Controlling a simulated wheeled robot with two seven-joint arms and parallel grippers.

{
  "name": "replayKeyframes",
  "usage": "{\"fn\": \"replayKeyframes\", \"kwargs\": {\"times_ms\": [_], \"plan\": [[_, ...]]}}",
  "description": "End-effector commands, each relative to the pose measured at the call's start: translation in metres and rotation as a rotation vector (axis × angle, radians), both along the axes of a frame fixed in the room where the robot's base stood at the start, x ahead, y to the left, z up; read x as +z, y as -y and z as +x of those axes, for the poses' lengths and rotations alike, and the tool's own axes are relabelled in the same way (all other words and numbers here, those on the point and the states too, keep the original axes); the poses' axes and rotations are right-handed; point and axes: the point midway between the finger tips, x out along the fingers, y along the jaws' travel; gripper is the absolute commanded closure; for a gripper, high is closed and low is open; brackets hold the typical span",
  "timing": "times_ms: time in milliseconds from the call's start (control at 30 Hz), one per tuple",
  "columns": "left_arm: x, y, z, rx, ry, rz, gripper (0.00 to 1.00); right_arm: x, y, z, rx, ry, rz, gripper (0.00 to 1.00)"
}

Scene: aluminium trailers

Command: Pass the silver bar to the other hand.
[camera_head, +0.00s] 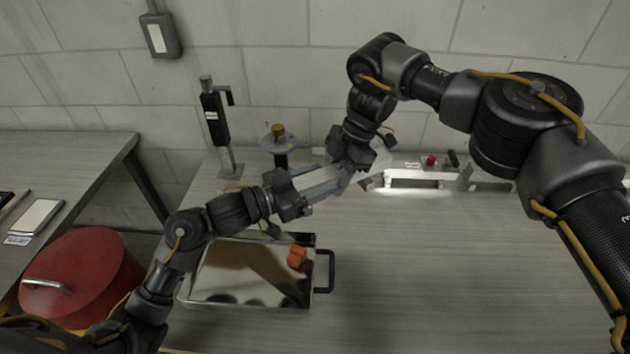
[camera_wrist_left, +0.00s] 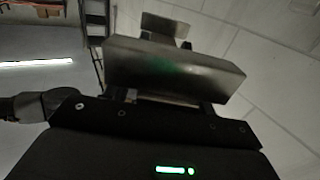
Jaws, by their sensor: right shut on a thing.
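The silver bar (camera_head: 318,183) is a pale metal piece held in the air above the table, slanting between my two grippers. My right gripper (camera_head: 350,167) is shut on its upper right end. My left gripper (camera_head: 305,192) is at its lower left end. In the left wrist view the silver bar (camera_wrist_left: 175,70) lies crosswise right in front of my left gripper (camera_wrist_left: 170,98) and hides much of the fingers. I cannot tell whether the left fingers press on it.
Below the grippers, a shiny metal tray (camera_head: 250,293) with a black handle holds an orange block (camera_head: 297,257). A black stand (camera_head: 216,120) and a round-plated device (camera_head: 279,143) stand behind. A red-lidded bin (camera_head: 80,280) is at left. The table's right front is clear.

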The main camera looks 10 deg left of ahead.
Motion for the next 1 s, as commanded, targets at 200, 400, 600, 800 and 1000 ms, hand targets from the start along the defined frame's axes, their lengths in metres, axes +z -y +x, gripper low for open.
{"fn": "replayKeyframes", "kwargs": {"times_ms": [200, 400, 600, 800, 1000], "plan": [[0.0, 0.0, 0.0, 0.0, 0.0, 0.0, 0.74, 0.001, 0.0, 0.0, 0.0, 0.001, 0.001, 0.98], [0.001, 0.0, 0.0, 0.001, 0.002, -0.002, 0.98, 0.001, 0.0, 0.0, 0.0, 0.001, 0.001, 0.62], [0.001, -0.001, 0.0, 0.001, 0.002, -0.002, 0.98, 0.001, 0.0, 0.0, 0.0, 0.0, 0.0, 0.38], [0.001, -0.001, 0.0, 0.001, 0.002, -0.002, 0.98, 0.0, 0.0, 0.0, 0.0, 0.0, 0.0, 0.38], [0.001, -0.001, 0.0, 0.001, 0.002, -0.002, 0.98, 0.01, 0.003, 0.004, -0.001, 0.003, 0.0, 0.38]]}}
